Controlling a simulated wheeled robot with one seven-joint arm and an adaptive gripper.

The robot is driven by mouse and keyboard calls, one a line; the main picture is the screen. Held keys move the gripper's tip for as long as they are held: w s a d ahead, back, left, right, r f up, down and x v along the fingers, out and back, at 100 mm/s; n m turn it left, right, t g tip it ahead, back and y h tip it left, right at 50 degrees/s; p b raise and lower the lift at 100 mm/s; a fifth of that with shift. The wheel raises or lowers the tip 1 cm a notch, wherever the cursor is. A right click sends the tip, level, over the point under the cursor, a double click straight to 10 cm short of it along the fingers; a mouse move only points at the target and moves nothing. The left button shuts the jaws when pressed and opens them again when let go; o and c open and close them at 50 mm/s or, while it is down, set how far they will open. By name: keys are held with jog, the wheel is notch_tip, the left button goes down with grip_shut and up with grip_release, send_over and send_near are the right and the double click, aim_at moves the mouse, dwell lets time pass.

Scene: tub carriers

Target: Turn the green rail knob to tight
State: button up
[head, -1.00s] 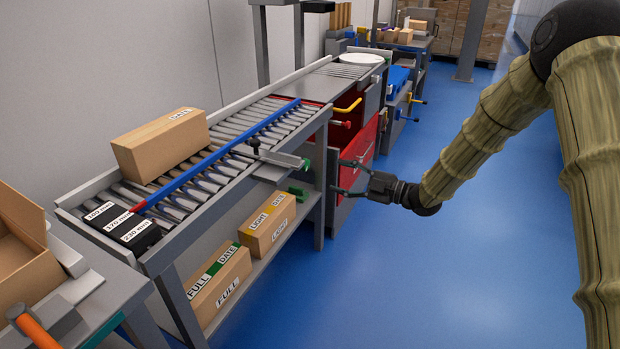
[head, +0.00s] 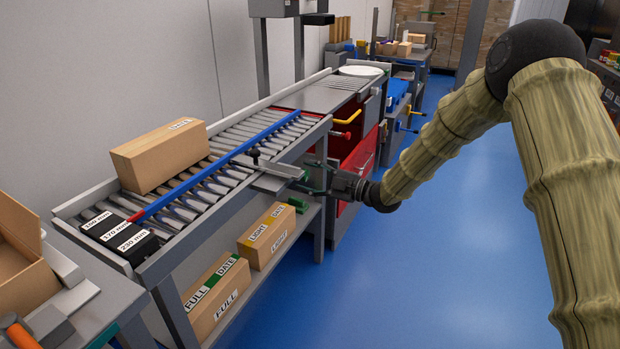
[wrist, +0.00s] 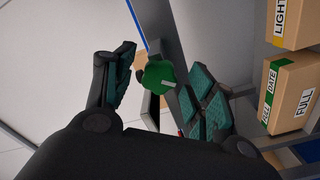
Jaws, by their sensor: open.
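The green rail knob (wrist: 158,74) shows in the wrist view between my two fingers, with a short pale mark on its face. Neither finger clearly touches it. My gripper (wrist: 163,64) is open around it, with teal pads on both fingers. In the head view my gripper (head: 318,178) is at the conveyor's near side, at the end of the grey clamp bracket (head: 282,170), and mostly hides the knob. The blue guide rail (head: 220,162) runs along the rollers. I cannot read any tight or loose marking.
A cardboard box (head: 160,158) stands on the rollers behind the rail. A black block with millimetre labels (head: 120,238) is at the near end. Labelled boxes (head: 268,236) lie on the lower shelf. Red drawers (head: 358,150) stand beyond my gripper. The blue floor at right is clear.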

jog(key=shift+a, duration=0.15)
jog(key=c, duration=1)
jog(key=shift+p, duration=0.3)
jog(key=m+p, duration=0.3)
jog(key=shift+r+m, duration=0.15)
jog(key=shift+m, duration=0.15)
jog(key=shift+f+m+p, duration=0.2)
jog(key=shift+m+p, duration=1.25)
jog(key=shift+m, duration=0.55)
